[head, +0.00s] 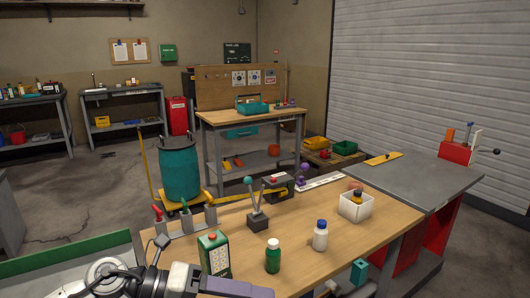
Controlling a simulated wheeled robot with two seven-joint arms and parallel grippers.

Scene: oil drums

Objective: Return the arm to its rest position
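My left arm comes in from the lower left, and its gripper (236,287) lies low at the bottom edge, over the near part of the wooden workbench (330,222). It is seen from the side and partly cut off, so I cannot tell whether its fingers are apart. No object shows in it. A green-and-white can (214,254) stands just behind it, and a green bottle (272,256) stands to its right.
A white bottle (320,236), a white box (356,207) and a lever block (257,217) stand on the bench. A teal drum (180,174) is behind its left end. A green-edged surface (70,252) lies left.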

